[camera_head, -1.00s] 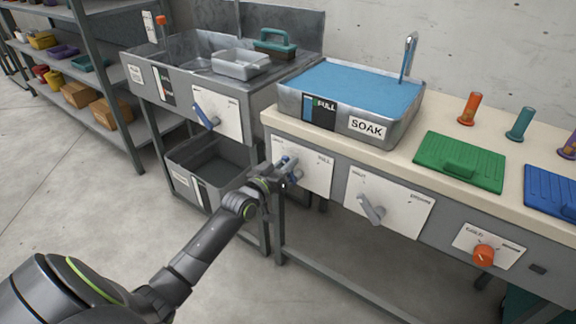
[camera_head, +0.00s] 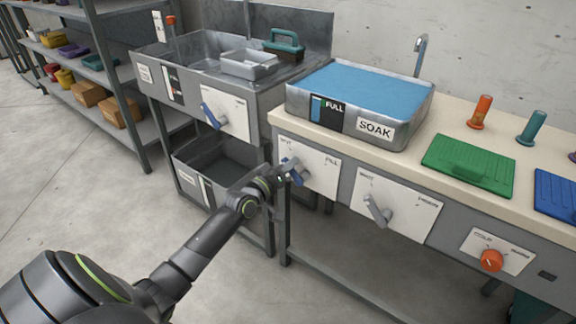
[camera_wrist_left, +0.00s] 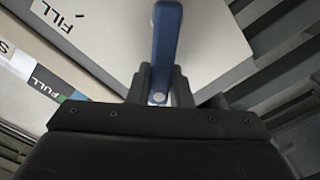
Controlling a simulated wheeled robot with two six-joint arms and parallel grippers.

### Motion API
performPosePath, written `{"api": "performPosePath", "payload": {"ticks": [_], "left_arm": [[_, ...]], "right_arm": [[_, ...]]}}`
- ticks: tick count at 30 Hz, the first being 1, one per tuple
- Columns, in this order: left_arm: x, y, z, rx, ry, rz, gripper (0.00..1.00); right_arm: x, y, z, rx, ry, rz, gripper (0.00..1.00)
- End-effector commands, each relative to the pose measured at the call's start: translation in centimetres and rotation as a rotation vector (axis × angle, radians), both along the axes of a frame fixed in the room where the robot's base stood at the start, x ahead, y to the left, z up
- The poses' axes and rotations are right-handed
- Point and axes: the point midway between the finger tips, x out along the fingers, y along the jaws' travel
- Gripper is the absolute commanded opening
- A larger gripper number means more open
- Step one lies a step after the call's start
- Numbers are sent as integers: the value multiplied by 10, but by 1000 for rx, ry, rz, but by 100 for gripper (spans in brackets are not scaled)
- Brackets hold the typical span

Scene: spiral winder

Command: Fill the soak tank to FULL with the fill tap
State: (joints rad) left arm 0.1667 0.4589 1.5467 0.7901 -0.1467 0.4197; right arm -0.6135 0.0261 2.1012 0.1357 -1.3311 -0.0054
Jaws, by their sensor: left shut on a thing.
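The soak tank (camera_head: 400,135) is a grey metal basin labelled SOAK at the back of the bench. Blue water (camera_head: 360,90) fills it close to the rim. A dark level gauge (camera_head: 326,111) on its front has a FULL mark near the top; a blue strip reaches about that mark, too small to read exactly. Below is a white panel (camera_head: 318,170) marked FILL at one side, with a blue tap lever (camera_head: 296,178). My left gripper (camera_head: 284,174) is shut on this lever, as the left wrist view shows with the blue handle (camera_wrist_left: 167,35) between the fingers (camera_wrist_left: 160,85). My right gripper is out of view.
Right of the fill panel are a grey lever (camera_head: 377,211) and an orange knob (camera_head: 491,261). A sink (camera_head: 190,65) with another blue lever (camera_head: 211,115) stands left, a bin (camera_head: 205,165) beneath. A green board (camera_head: 468,166) lies on the bench. The floor in front is clear.

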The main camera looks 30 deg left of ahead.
Motion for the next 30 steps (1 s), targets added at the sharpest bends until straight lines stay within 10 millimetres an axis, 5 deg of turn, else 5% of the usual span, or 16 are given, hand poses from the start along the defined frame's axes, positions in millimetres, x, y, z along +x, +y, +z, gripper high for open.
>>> {"api": "performPosePath", "payload": {"ticks": [6, 7, 12, 23, 30], "left_arm": [[0, 0, -1, -9, 4, 0, 0], [0, 0, -1, -9, 4, 0, 20], [0, 0, -1, -6, 3, -1, 40], [-5, 1, 0, -3, 2, 1, 40], [-41, 4, 1, -2, 4, 0, 40]], "right_arm": [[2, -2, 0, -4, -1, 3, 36], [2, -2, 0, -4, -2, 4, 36], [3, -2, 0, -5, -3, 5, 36], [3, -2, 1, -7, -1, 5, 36], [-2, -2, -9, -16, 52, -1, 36]]}}
